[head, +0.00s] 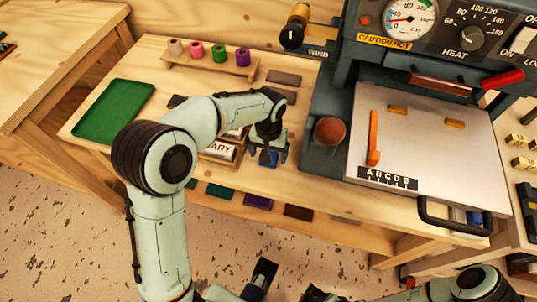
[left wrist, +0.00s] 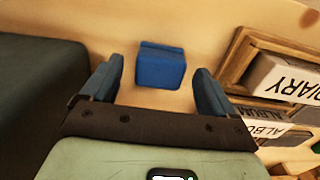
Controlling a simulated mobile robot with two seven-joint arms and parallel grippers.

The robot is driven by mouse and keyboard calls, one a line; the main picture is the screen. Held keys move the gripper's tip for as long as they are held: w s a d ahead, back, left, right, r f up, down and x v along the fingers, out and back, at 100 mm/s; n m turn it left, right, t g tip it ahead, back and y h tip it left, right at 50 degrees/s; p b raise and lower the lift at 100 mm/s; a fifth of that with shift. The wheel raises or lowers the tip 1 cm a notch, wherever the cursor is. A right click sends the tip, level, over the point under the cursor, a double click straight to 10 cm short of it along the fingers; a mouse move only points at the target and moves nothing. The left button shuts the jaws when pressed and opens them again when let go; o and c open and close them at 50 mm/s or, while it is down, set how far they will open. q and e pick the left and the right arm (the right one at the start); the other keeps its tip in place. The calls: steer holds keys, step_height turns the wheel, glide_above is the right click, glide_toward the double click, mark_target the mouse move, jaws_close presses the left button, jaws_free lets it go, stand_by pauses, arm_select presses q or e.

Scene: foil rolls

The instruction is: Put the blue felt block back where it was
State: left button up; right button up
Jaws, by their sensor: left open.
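The blue felt block (left wrist: 161,66) stands on the wooden bench top, between and slightly beyond the fingertips of my left gripper (left wrist: 158,85) in the left wrist view. The fingers are open, with a gap on each side of the block. In the head view my left gripper (head: 268,153) points down at the bench just left of the press, and the blue block (head: 268,159) shows partly between its fingers. Parts of my right arm show at the bottom edge of the head view; its finger state is unclear.
A wooden type tray (head: 221,152) with lettered blocks stands close to the left gripper. The dark press (head: 328,100) with a brown ball knob (head: 329,131) is close on its right. A green mat (head: 113,111) and a rack of foil rolls (head: 211,62) lie farther left and back.

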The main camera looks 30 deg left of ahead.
arm_select(q)
step_height(320, 180, up, 10)
steer(key=p, duration=0.2)
stand_by(0.6)
